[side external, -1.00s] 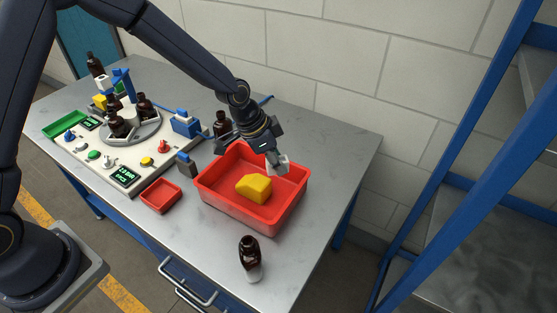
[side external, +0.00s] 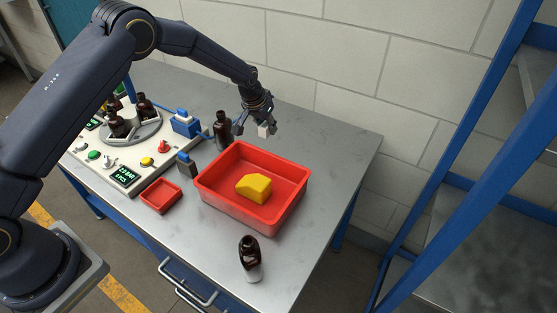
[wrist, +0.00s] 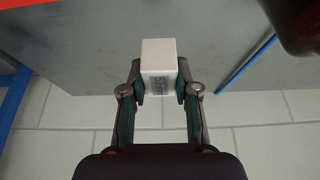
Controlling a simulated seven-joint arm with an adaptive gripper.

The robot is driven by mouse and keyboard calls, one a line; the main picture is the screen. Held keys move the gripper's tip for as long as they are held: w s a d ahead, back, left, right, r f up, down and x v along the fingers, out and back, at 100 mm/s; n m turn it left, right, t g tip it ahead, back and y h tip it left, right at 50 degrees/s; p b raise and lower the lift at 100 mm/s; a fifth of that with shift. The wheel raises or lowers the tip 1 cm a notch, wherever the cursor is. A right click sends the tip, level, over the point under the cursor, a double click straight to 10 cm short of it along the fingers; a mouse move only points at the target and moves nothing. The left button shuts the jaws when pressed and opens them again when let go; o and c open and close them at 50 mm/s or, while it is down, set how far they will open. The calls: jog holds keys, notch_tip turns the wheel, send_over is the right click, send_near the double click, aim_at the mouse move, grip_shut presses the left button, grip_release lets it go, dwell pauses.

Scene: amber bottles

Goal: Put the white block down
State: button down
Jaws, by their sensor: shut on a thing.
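The white block (side external: 264,131) is held between the fingers of my gripper (side external: 257,127), in the air above the back part of the table, behind the red bin. In the wrist view the white block (wrist: 158,72) sits between both fingertips (wrist: 159,84), with a small grey mark on its near face. The grey table top (wrist: 100,62) shows beyond it. My gripper is shut on the block. I cannot tell the exact height of the block over the table.
A large red bin (side external: 219,193) holds a yellow block (side external: 254,188). A brown bottle (side external: 222,130) stands left of my gripper. Another bottle (side external: 249,258) stands near the front edge. A small red tray (side external: 161,196) lies left of the bin. The table's right side (side external: 340,150) is clear.

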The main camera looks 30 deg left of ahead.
send_over(277, 144)
jog(key=s, duration=0.1)
notch_tip(277, 144, down, 5)
jog(key=shift+s+a+r, duration=0.1)
jog(key=shift+s+r, duration=0.05)
jog(key=shift+f, duration=1.45)
jog(key=c, duration=0.9)
grip_release()
jog(key=shift+f, duration=0.1)
jog(key=shift+o, duration=0.2)
